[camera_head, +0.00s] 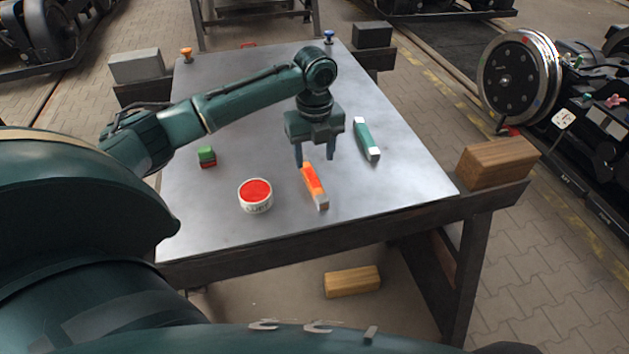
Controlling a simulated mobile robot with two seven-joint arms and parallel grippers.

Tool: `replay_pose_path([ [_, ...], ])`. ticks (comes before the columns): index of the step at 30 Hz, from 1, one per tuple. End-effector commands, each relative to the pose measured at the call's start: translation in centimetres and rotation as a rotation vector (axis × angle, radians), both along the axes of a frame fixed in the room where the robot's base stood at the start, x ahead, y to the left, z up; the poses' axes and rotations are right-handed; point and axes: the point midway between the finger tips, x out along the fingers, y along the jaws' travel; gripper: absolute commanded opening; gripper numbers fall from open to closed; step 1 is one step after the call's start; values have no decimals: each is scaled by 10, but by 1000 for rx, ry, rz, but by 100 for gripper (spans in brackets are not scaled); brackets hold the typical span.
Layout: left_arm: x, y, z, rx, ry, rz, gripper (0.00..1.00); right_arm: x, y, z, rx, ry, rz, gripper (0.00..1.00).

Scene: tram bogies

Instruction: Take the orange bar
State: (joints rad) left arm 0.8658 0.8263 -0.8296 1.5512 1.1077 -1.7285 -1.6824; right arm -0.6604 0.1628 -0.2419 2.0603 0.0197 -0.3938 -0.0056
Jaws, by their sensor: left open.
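The orange bar (313,182) lies on the grey metal table top (215,225), right of the middle. Its near end is whitish and grey-brown, and it points towards me. My left gripper (314,162) hangs from above with its fingers pointing down at the far end of the bar. The two fingers are apart, one on the left and one on the right of the bar's far end. I cannot tell whether they touch it. My right gripper is not in view.
A green bar (367,140) with white ends lies right of the gripper. A white tub with red contents (255,196) stands left of the orange bar. A small green and red block (207,157) lies further left. Wooden block (497,163) sits at the right corner.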

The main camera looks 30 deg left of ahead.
Motion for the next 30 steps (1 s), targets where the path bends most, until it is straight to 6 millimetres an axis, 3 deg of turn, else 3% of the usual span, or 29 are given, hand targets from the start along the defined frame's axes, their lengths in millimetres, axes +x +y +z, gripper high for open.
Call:
replay_pose_path([
  [6, 0, -1, -42, 0, 1, 0, 53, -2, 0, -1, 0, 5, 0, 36],
  [14, 2, -2, -62, -1, -2, 2, 53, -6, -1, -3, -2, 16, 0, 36],
  [21, 6, -7, -97, 0, 0, 1, 53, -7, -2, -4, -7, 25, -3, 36],
  [30, 6, -6, -109, 0, -4, 1, 53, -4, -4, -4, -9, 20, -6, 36],
])
